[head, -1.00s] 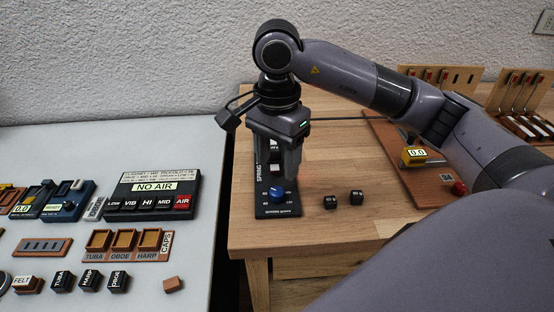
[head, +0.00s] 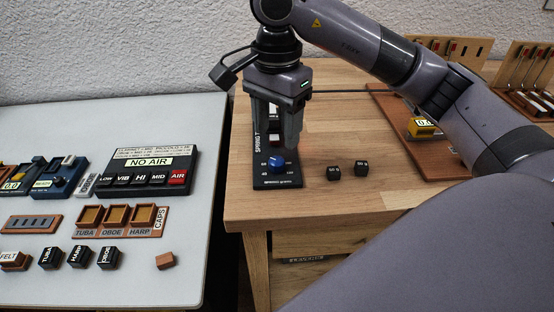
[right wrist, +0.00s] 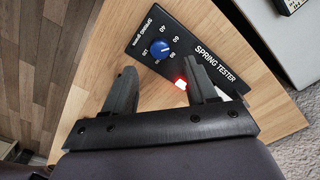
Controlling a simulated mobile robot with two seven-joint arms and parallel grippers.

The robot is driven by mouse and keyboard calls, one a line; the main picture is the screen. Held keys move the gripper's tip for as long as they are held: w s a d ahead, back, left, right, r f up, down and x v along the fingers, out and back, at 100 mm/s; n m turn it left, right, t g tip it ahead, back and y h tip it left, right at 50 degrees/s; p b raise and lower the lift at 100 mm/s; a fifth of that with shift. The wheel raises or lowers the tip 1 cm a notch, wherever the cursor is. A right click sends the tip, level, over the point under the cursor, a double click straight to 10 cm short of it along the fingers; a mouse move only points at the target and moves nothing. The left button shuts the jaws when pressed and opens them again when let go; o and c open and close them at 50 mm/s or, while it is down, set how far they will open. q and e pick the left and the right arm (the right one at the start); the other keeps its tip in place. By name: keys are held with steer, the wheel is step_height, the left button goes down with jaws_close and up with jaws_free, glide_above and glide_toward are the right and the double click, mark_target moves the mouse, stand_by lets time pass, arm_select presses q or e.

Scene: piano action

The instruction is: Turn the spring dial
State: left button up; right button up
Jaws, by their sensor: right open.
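The spring dial is a blue knob (head: 277,161) with a white pointer mark, near the front end of the black spring tester (head: 263,181) on the wooden table. In the right wrist view the knob (right wrist: 161,49) sits on the tester's panel (right wrist: 215,52), ringed by printed numbers. My right gripper (head: 284,142) points down over the tester, just behind the knob in the head view. Its two fingers are apart and empty, and in the right wrist view the knob lies ahead of the gap between the fingertips (right wrist: 160,77). My left gripper is out of view.
A board with a yellow display box (head: 423,128) stands farther right. The grey table (head: 190,245) at left holds the NO AIR panel (head: 148,171), caps tray and labelled blocks. The table front is clear.

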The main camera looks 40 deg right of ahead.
mark_target(277, 160)
step_height(277, 160, down, 7)
steer(key=shift+r+b, duration=0.2)
steer(key=shift+b, duration=0.1)
steer(key=c, duration=1.1)
